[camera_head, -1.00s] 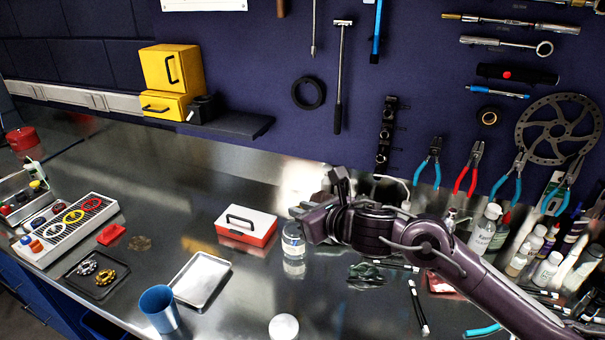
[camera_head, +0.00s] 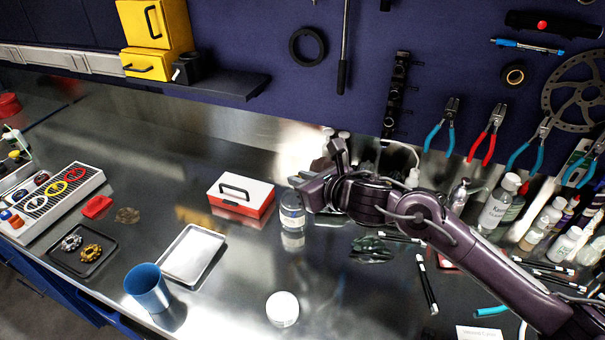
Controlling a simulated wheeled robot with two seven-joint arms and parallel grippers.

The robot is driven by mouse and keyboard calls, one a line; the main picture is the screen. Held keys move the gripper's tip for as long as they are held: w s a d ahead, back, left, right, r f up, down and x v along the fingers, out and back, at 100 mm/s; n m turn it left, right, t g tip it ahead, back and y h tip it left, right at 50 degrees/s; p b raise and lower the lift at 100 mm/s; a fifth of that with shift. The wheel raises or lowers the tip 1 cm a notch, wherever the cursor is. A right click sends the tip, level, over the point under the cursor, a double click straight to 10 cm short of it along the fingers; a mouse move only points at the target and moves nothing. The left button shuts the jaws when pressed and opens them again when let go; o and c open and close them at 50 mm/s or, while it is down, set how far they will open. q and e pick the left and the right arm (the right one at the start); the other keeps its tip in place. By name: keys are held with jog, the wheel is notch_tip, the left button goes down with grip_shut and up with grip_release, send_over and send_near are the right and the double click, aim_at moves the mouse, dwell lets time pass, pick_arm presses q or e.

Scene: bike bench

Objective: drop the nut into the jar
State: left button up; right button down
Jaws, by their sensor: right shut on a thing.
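The clear jar (camera_head: 291,213) stands on the metal bench near the middle of the camera_head view, upright and right of the red and white box. My right gripper (camera_head: 301,189) is at the jar's top, just right of its mouth in the picture. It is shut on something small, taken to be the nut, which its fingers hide. I cannot tell whether the fingers touch the jar's rim. My left gripper is not in view.
A red and white box (camera_head: 241,196), a metal tray (camera_head: 216,237) and a blue cup (camera_head: 148,287) stand left of the jar. A dark tray (camera_head: 106,257) holds two ring-like parts. Several bottles (camera_head: 498,204) stand at the right. The bench around the disc is clear.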

jog(key=shift+s, duration=0.15)
jog(key=c, duration=1.7)
grip_release()
jog(key=shift+c, duration=0.2)
jog(key=o, duration=0.5)
jog(key=shift+f, duration=0.1)
jog(key=shift+c, duration=0.2)
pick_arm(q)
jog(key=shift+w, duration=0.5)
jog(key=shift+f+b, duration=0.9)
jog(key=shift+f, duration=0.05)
pick_arm(e)
jog(key=v, duration=0.7)
jog(key=shift+s+d, duration=0.25)
jog(key=shift+s, duration=0.05)
